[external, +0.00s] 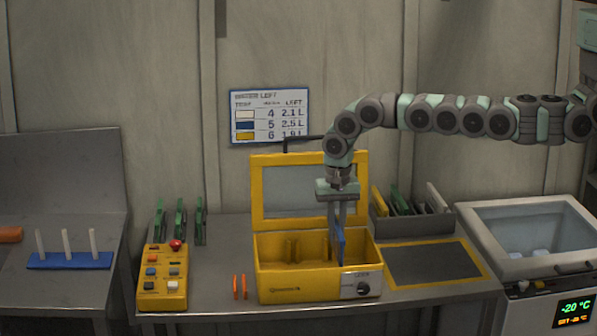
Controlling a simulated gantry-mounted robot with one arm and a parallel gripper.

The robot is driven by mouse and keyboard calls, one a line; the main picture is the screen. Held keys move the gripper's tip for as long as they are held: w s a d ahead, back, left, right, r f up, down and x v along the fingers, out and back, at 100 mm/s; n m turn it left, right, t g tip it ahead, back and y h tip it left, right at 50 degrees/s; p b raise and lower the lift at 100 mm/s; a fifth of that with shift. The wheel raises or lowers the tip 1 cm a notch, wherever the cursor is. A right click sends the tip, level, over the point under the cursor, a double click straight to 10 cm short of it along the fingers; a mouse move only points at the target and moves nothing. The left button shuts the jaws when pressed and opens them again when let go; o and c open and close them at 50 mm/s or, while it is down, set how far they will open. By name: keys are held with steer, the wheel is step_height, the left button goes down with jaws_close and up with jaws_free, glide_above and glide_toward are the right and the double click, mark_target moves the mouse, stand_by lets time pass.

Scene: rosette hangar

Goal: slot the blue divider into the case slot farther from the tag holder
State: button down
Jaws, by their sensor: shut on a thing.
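The yellow case (272,274) stands on the table with its lid (257,190) raised at the back. Upright ribs (292,250) show inside it. My gripper (337,236) points down over the right part of the case, shut on the blue divider (341,245). The divider is upright, its lower part at or inside the case opening; I cannot tell whether it sits in a slot. I cannot tell for certain which part is the tag holder.
A yellow button box (163,277) and two orange pieces (240,287) are left of the case. Green pieces (181,222) stand behind the box.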

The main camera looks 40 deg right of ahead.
mark_target(337, 251)
steer(key=shift+f+b, duration=2.75)
steer(key=shift+f, duration=1.05)
stand_by(0.5)
stand_by(0.5)
steer(key=c, duration=1.3)
jaws_free()
steer(key=shift+c, duration=0.2)
steer(key=shift+o, duration=0.3)
steer(key=o, duration=0.4)
steer(key=shift+c, duration=0.2)
steer(key=shift+r, duration=0.1)
step_height(337, 251, up, 16)
steer(key=p, duration=1.5)
